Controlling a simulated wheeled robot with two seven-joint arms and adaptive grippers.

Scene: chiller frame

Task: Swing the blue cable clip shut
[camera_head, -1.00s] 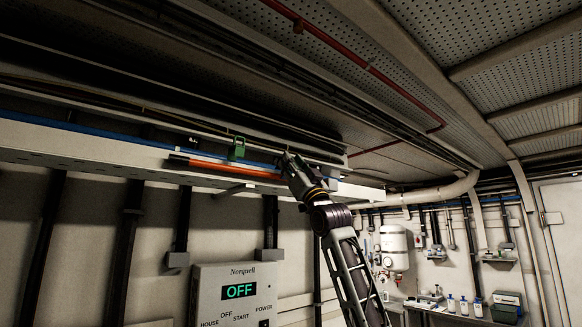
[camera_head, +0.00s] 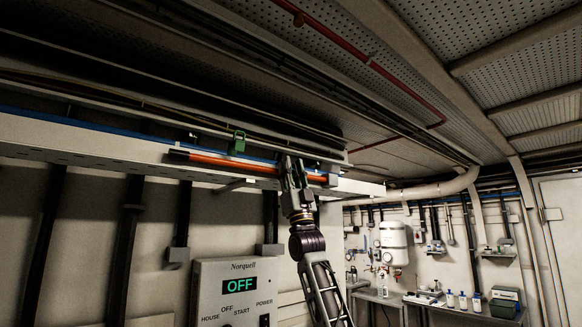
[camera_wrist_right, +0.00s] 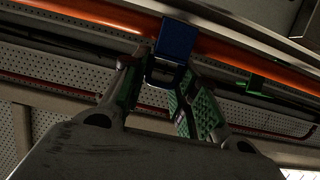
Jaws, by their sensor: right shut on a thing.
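The blue cable clip (camera_wrist_right: 177,42) hangs at the orange cable in the right wrist view, with a looped lower part between my fingers. The orange cable (camera_head: 215,163) runs along the front of the overhead tray; it also crosses the top of the wrist view (camera_wrist_right: 112,18). My right gripper (camera_head: 292,160) reaches up to the tray edge from below. Its green-padded fingers (camera_wrist_right: 160,85) are shut on the lower part of the blue clip. In the head view the gripper hides most or all of the clip. My left gripper is not in view.
A green clip (camera_head: 238,142) sits on the tray (camera_head: 90,148) left of my gripper and also shows in the wrist view (camera_wrist_right: 258,80). A Norquell control panel (camera_head: 238,290) reading OFF is below. Dark wall struts stand left; the space right of my arm is open.

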